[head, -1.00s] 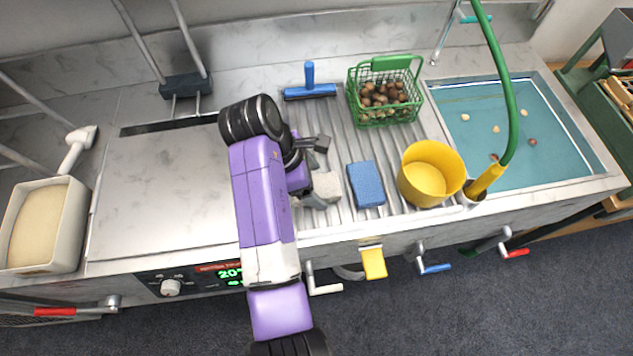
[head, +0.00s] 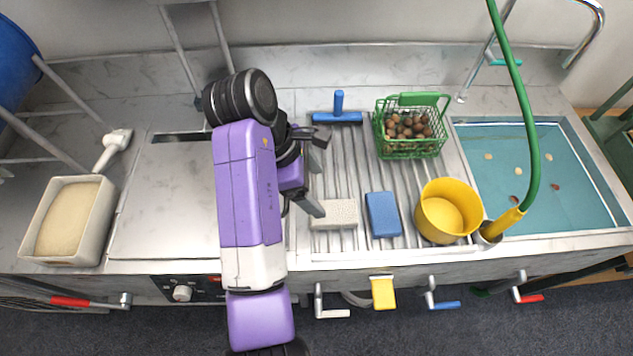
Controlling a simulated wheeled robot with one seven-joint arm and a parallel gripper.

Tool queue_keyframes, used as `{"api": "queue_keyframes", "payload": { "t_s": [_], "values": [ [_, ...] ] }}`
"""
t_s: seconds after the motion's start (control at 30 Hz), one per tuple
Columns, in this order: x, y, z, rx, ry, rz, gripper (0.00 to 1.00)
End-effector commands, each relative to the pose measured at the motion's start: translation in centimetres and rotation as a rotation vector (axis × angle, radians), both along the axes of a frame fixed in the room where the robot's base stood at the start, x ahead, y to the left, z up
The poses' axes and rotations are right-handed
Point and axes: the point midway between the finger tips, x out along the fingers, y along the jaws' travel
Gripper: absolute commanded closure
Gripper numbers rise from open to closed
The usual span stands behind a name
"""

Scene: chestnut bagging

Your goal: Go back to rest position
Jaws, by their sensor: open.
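My gripper (head: 320,172) is open and empty above the left part of the ribbed draining board. Its fingers point right, one toward the back and one toward the front. The front finger's tip is close to a pale grey block (head: 336,214) in the picture; I cannot tell the height between them. My purple arm reaches up from the bottom of the view and hides part of the metal plate behind it.
A blue sponge (head: 382,214), yellow pot (head: 447,211), green basket (head: 410,128) of chestnuts and blue squeegee (head: 338,110) stand on the draining board (head: 300,246). A water basin (head: 535,165) with floating chestnuts and a green hose (head: 526,110) are right.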

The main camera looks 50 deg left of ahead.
Motion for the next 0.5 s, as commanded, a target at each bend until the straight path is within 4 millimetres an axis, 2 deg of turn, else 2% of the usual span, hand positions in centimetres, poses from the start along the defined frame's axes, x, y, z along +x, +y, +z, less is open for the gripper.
{"api": "queue_keyframes", "payload": {
  "t_s": [0.37,0.43,0.5],
  "values": [
    [0.0,0.0,0.0,0.005,-0.004,-0.015,0.19],
    [0.5,0.5,0.0,0.037,-0.034,-0.047,0.19],
    [1.6,1.8,0.2,0.115,-0.092,-0.089,0.19]
  ]
}}
